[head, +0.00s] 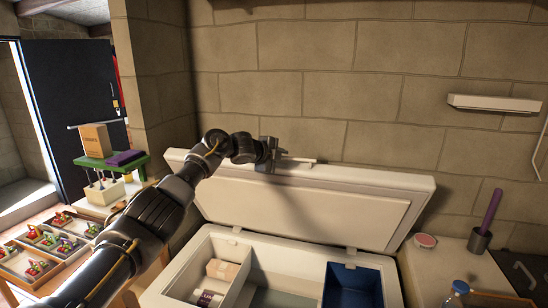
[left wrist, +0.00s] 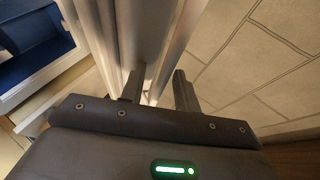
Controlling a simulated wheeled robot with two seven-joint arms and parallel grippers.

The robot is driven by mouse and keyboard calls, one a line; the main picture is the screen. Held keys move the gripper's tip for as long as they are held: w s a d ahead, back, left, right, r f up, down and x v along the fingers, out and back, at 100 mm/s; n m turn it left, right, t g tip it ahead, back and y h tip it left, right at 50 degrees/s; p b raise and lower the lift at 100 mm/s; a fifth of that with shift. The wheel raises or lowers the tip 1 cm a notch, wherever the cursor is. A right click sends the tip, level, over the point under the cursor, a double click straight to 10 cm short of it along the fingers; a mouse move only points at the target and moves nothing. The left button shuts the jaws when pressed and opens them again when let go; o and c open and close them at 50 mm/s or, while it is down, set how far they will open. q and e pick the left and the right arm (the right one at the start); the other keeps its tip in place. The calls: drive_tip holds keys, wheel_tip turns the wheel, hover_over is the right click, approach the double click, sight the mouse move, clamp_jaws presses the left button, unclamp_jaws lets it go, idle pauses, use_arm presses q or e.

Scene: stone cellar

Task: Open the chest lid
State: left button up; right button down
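The chest is a white box with its lid (head: 300,205) raised and leaning back near the stone wall. A bar handle (head: 300,160) runs along the lid's top edge. My left gripper (head: 268,155) is at this edge, at the left end of the visible bar. In the left wrist view its two fingers (left wrist: 160,88) stand a little apart, with a pale strip of the lid edge or handle between them. Whether they press on it is unclear. The open chest (head: 192,265) shows its inside below. My right gripper is not in view.
Inside the chest are a blue bin (head: 352,285), a pinkish box (head: 222,270) and a jar (head: 207,299). A counter (head: 440,268) at right holds a pink-topped round item and a purple-handled tool in a cup. Crates (head: 25,265) and a green stand (head: 108,162) are at left.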

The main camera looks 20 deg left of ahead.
use_arm(q)
drive_tip(key=b+v, duration=0.5)
drive_tip(key=v, duration=0.5)
drive_tip(key=shift+r, duration=0.2)
drive_tip(key=shift+s, duration=0.15)
